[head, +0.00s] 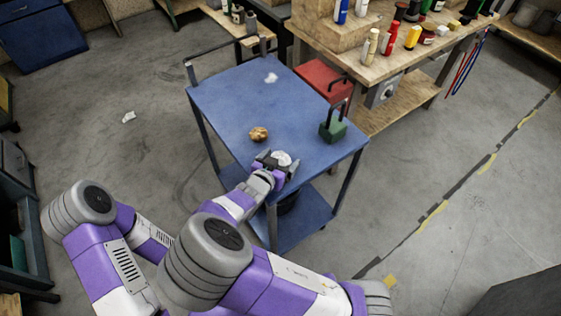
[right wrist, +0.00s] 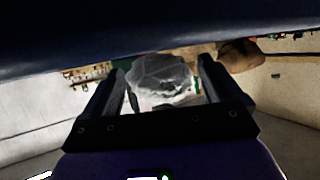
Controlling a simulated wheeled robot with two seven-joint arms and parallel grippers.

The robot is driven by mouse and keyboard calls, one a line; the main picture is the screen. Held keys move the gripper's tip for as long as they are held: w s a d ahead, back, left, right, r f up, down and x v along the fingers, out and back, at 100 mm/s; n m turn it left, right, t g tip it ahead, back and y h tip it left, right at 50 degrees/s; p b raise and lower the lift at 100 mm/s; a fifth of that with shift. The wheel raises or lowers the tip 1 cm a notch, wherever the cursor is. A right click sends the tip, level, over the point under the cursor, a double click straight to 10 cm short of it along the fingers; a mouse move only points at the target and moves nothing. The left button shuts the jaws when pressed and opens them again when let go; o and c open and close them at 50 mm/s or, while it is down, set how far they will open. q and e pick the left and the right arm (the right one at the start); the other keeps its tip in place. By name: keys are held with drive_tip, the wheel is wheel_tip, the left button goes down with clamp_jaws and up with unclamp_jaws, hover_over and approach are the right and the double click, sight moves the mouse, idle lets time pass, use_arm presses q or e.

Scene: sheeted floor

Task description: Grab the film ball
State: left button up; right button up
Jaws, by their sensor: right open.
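The film ball (head: 282,158) is a pale, translucent crumpled ball near the front edge of the blue cart top (head: 225,100). In the right wrist view the film ball (right wrist: 163,78) sits between the two fingers. My right gripper (head: 274,161) is open around it, low at the cart's front edge, with a finger on each side. The right gripper also shows in the wrist view (right wrist: 160,90), and I cannot tell whether its fingers touch the ball. My left gripper is not in view.
A brown crumpled ball (head: 259,134) lies left of the gripper. A green block with a handle (head: 333,130) stands to the right, and a red box (head: 322,80) is behind it. A white scrap (head: 271,78) lies farther back. A workbench (head: 400,60) with bottles stands behind right.

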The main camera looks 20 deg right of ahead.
drive_tip(key=c, duration=1.1)
drive_tip(key=shift+o, duration=0.2)
drive_tip(key=shift+r, duration=0.1)
